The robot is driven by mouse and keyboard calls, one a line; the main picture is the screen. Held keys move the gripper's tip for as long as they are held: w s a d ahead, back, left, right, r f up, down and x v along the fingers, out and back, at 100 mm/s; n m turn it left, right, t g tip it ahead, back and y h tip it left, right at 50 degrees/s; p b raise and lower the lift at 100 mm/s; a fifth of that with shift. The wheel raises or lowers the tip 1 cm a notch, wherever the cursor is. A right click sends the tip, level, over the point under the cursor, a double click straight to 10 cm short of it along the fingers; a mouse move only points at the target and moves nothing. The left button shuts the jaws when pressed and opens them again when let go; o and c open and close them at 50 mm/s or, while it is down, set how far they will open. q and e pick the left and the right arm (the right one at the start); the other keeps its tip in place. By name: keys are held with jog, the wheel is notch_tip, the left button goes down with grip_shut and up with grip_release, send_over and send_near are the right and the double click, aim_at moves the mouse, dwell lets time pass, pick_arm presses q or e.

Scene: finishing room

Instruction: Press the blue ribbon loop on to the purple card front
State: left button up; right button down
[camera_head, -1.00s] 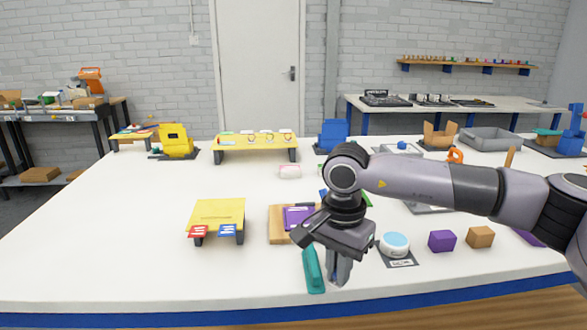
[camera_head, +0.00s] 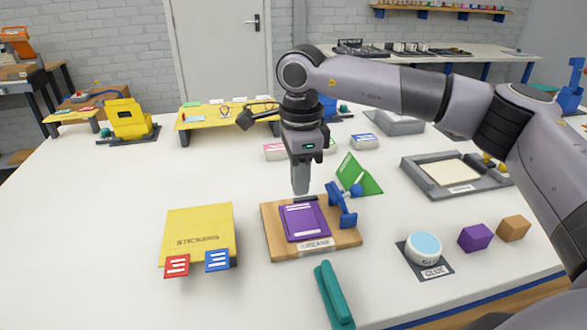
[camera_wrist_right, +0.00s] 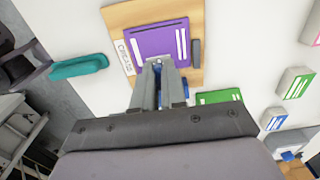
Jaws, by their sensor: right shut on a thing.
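The purple card front (camera_head: 303,222) lies flat on a wooden board (camera_head: 281,250) in the head view. In the right wrist view the purple card (camera_wrist_right: 160,40) is just beyond the fingertips. My right gripper (camera_head: 300,188) points down above the far side of the board, apart from the card in the head view. Its fingers (camera_wrist_right: 158,68) are close together. A small bit of blue, the ribbon loop (camera_wrist_right: 157,66), shows between the tips; most of it is hidden. My left gripper is in neither view.
A blue stand (camera_head: 341,207) is at the board's right edge, with a green folded card (camera_head: 358,176) behind. A teal bar (camera_head: 334,295) lies in front. A yellow sticker rack (camera_head: 200,225) stands left; a round button (camera_head: 424,247) is right.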

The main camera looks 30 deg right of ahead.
aim_at(300, 220)
jog(key=shift+s+f+b, duration=0.15)
jog(key=shift+f+b, duration=0.45)
jog(key=shift+f, duration=0.2)
notch_tip(300, 220, down, 3)
jog(key=shift+f+b, duration=0.1)
jog(key=shift+b, duration=1.05)
jog(key=shift+f+b, duration=0.3)
jog(key=shift+f, duration=0.25)
jog(key=shift+f, duration=0.4)
jog(key=shift+f+b, duration=0.2)
jog(key=shift+b, duration=0.1)
jog(key=shift+r, duration=0.1)
dwell(0.4)
